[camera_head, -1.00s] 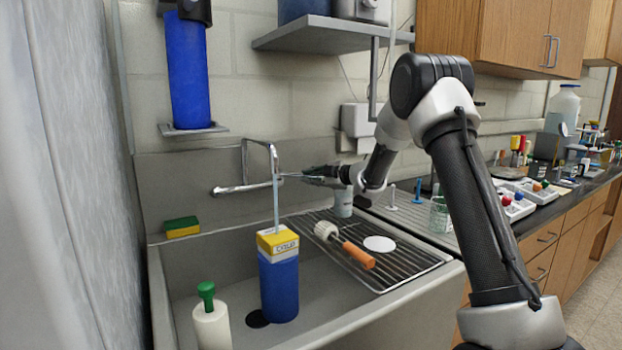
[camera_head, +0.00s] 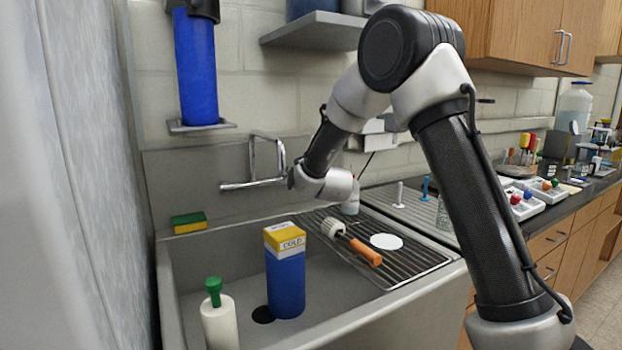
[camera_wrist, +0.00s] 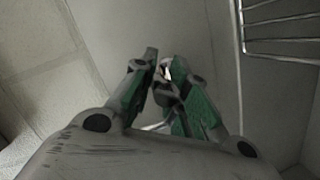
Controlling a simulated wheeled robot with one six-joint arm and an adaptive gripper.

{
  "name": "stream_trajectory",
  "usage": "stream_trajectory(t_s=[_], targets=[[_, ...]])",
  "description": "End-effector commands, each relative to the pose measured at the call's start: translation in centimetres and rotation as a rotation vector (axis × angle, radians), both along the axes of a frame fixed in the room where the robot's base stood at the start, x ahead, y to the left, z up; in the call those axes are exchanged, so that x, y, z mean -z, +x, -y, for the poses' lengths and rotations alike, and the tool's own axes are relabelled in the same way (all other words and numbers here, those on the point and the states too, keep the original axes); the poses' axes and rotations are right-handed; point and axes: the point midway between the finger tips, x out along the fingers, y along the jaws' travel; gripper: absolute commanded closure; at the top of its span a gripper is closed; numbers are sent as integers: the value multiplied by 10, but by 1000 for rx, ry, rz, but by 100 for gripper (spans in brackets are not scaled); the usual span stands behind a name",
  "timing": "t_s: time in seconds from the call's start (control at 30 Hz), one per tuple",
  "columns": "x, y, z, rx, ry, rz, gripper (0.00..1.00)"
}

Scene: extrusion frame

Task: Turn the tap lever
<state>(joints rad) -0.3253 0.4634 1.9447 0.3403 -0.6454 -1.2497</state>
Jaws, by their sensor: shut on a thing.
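The chrome tap (camera_head: 252,187) stands against the back wall of the sink, with its bent spout above the basin. My wrist and forearm cover the tap's right end in the head view, so the lever and my fingers are hidden there. In the wrist view, my gripper (camera_wrist: 166,80) has its green-padded fingers closed around a small metallic piece, the tap lever (camera_wrist: 168,69). Its exact angle is hard to tell in the dark picture. No water stream shows below the spout.
A blue container with a yellow-and-white top marked COLD (camera_head: 285,275) stands in the sink (camera_head: 335,328). A white bottle with a green top (camera_head: 218,318) is at front left. A wire rack (camera_head: 425,262) holds an orange-handled brush (camera_head: 362,250). A sponge (camera_head: 188,222) lies on the back-left ledge.

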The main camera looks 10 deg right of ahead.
Motion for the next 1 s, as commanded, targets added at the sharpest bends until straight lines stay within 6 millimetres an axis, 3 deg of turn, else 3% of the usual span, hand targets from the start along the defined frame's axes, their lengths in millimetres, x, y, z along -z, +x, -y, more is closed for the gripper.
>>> stream_trajectory(t_s=[0.3,0.87,0.9,1.0], targets=[[1,-6,-14,121,1,-2,100],[1,-7,-16,149,1,-2,100],[1,-7,-16,149,1,-2,81],[1,-7,-16,150,1,-1,63]])
